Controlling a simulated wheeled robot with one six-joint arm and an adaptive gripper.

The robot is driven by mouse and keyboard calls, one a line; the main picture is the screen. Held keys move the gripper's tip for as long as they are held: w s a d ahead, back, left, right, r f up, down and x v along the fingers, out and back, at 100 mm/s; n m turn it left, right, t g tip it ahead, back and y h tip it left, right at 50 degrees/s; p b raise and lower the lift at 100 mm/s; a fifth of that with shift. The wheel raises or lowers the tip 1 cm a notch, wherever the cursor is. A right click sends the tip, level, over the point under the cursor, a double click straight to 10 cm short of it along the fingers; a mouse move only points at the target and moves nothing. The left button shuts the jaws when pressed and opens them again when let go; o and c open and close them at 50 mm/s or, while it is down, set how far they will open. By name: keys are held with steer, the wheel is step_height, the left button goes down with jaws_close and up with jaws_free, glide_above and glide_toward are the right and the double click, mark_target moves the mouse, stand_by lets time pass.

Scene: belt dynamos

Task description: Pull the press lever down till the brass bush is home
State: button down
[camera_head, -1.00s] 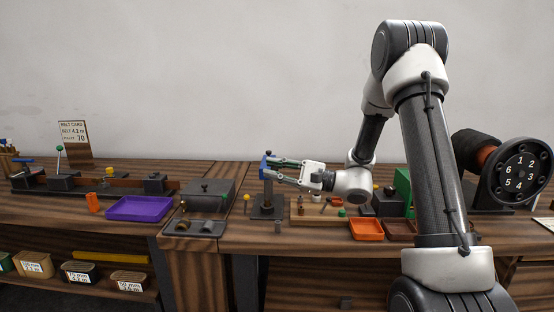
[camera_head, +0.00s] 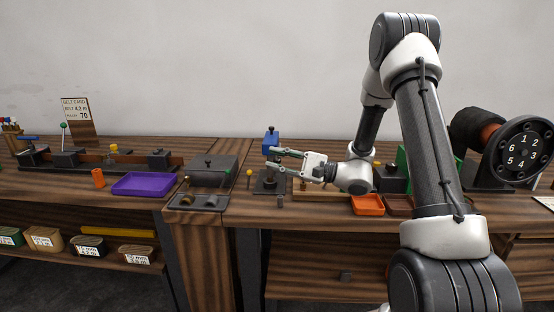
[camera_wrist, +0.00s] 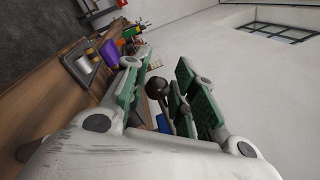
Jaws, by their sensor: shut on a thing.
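The press (camera_head: 270,184) is a dark stand with a blue head (camera_head: 271,139) on the bench, left of my gripper. My gripper (camera_head: 271,158) reaches in from the right, its fingertips just below the blue head, and is shut on the press lever. In the wrist view the lever's dark round knob (camera_wrist: 157,88) shows between the green-padded fingers. A bit of blue (camera_wrist: 162,123) shows behind them. The brass bush cannot be made out, and the fingers hide part of the press.
A grey box (camera_head: 208,168) and a dark tray (camera_head: 199,202) stand left of the press. A purple tray (camera_head: 146,184) lies further left. An orange tray (camera_head: 367,205) is right, below my wrist. A numbered drum (camera_head: 523,157) stands far right.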

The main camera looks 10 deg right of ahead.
steer(key=shift+s+f, duration=0.15)
steer(key=shift+f, duration=0.5)
steer(key=c, duration=1.5)
jaws_free()
steer(key=shift+o, duration=1)
steer(key=v, duration=1.2)
steer(key=shift+r, duration=0.3)
